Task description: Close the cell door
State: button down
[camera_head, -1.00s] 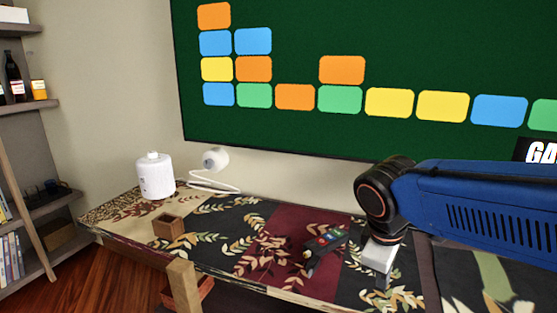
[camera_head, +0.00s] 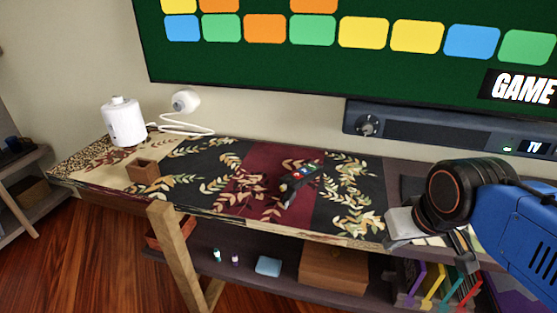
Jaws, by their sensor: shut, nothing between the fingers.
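A small dark device with coloured buttons, like a remote control (camera_head: 300,180), lies tilted on the dark red part of the patterned table runner. No cell door can be made out on it at this size. My gripper (camera_head: 432,244) is at the right, over the front edge of the table. It is shut and empty, well to the right of the device and apart from it. Its fingertips are small and partly lost against the shelf behind.
A soundbar (camera_head: 425,130) sits under the screen (camera_head: 240,60). Books and a wooden box (camera_head: 335,268) fill the lower shelf.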

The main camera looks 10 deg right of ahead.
aim_at(288, 199)
jog(key=k+l+u, duration=0.25)
jog(key=k, duration=0.15)
jog(key=k+l+u, duration=0.25)
jog(key=k, duration=0.2)
